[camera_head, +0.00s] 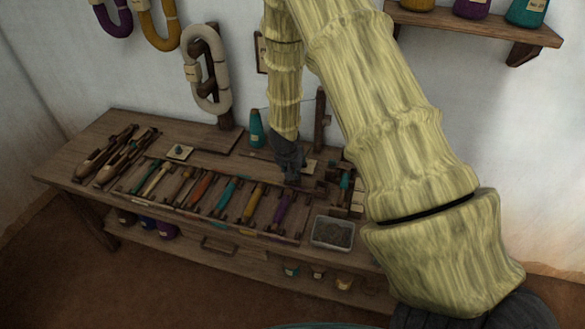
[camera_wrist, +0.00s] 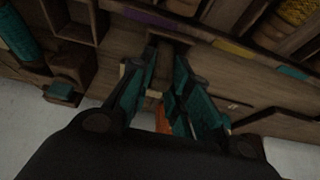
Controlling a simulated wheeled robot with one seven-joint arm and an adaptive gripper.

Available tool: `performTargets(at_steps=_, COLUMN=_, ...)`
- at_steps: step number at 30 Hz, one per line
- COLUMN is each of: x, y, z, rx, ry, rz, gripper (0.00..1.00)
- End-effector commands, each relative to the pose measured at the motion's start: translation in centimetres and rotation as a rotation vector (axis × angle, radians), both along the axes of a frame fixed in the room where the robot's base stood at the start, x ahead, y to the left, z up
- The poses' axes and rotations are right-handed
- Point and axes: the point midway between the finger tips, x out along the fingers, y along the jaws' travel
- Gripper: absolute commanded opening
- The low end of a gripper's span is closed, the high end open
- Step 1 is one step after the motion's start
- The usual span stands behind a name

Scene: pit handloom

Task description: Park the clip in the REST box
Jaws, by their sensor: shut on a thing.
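My gripper (camera_head: 291,178) hangs over the back right part of the wooden bench (camera_head: 80,180). In the wrist view its two dark fingers with teal inner faces (camera_wrist: 168,58) are drawn close together at their tips. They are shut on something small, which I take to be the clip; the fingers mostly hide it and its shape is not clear. An orange patch (camera_wrist: 160,118) shows between the fingers; I cannot tell what it belongs to. No REST label is readable in either view, so I cannot tell which box is the REST box.
A rack of several coloured shuttles or bobbins (camera_head: 200,188) lies left of my gripper. A grey-filled tray (camera_head: 332,233) stands at the bench's front right. A teal cone (camera_head: 256,128) stands behind. A wall shelf (camera_head: 480,25) hangs upper right. My arm hides the bench's right end.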

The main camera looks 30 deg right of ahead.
Motion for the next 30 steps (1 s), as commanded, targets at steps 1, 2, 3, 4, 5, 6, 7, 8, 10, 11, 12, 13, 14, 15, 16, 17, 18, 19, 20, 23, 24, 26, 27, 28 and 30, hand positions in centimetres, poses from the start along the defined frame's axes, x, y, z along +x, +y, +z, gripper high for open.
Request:
performTargets(at_steps=1, x=0.02, y=0.01, z=-0.12, rx=0.000, ry=0.000, rz=0.000, gripper=0.06)
performTargets(at_steps=2, x=0.02, y=0.02, z=-0.13, rx=0.000, ry=0.000, rz=0.000, gripper=0.06)
performTargets(at_steps=3, x=0.03, y=0.02, z=-0.14, rx=0.001, ry=-0.001, rz=0.000, gripper=0.06)
performTargets(at_steps=4, x=0.03, y=0.02, z=-0.14, rx=0.001, ry=-0.001, rz=0.000, gripper=0.06)
performTargets(at_steps=5, x=0.03, y=0.03, z=-0.13, rx=0.001, ry=-0.001, rz=0.000, gripper=0.06)
performTargets(at_steps=6, x=0.03, y=0.03, z=-0.12, rx=0.001, ry=-0.001, rz=0.000, gripper=0.06)
performTargets(at_steps=7, x=0.04, y=0.04, z=-0.12, rx=0.001, ry=-0.001, rz=0.000, gripper=0.06)
performTargets(at_steps=8, x=0.03, y=0.02, z=-0.12, rx=0.001, ry=-0.001, rz=0.000, gripper=0.06)
performTargets(at_steps=10, x=0.04, y=0.04, z=-0.12, rx=0.001, ry=-0.001, rz=0.000, gripper=0.06)
performTargets(at_steps=11, x=0.04, y=0.04, z=-0.12, rx=0.001, ry=-0.001, rz=0.000, gripper=0.06)
performTargets(at_steps=12, x=0.04, y=0.04, z=-0.12, rx=0.001, ry=-0.001, rz=0.000, gripper=0.06)
performTargets(at_steps=13, x=0.04, y=0.03, z=-0.11, rx=0.001, ry=-0.001, rz=0.000, gripper=0.06)
performTargets(at_steps=14, x=0.04, y=0.03, z=-0.11, rx=0.001, ry=-0.001, rz=0.000, gripper=0.22)
performTargets(at_steps=15, x=0.04, y=0.03, z=-0.11, rx=0.001, ry=-0.001, rz=0.000, gripper=0.30)
performTargets(at_steps=16, x=0.03, y=0.04, z=-0.11, rx=0.001, ry=-0.001, rz=0.000, gripper=0.35)
performTargets(at_steps=17, x=0.04, y=0.03, z=-0.11, rx=0.001, ry=-0.001, rz=0.000, gripper=0.41)
performTargets(at_steps=18, x=0.04, y=0.03, z=-0.11, rx=0.001, ry=-0.001, rz=0.000, gripper=0.44)
performTargets(at_steps=19, x=0.04, y=0.03, z=-0.11, rx=0.001, ry=-0.001, rz=0.000, gripper=0.44)
performTargets(at_steps=20, x=0.05, y=0.04, z=-0.11, rx=0.001, ry=-0.001, rz=0.000, gripper=0.44)
performTargets(at_steps=23, x=0.03, y=0.04, z=-0.11, rx=0.001, ry=-0.001, rz=0.000, gripper=0.44)
performTargets(at_steps=24, x=0.03, y=0.04, z=-0.11, rx=0.001, ry=-0.001, rz=0.000, gripper=0.44)
performTargets(at_steps=26, x=0.03, y=0.04, z=-0.11, rx=0.001, ry=-0.001, rz=0.000, gripper=0.53)
performTargets(at_steps=27, x=0.03, y=0.04, z=-0.11, rx=0.001, ry=-0.001, rz=0.000, gripper=0.58)
performTargets(at_steps=28, x=0.03, y=0.04, z=-0.11, rx=0.001, ry=-0.001, rz=0.000, gripper=0.58)
performTargets(at_steps=30, x=0.03, y=0.04, z=-0.11, rx=0.001, ry=-0.001, rz=0.000, gripper=0.58)
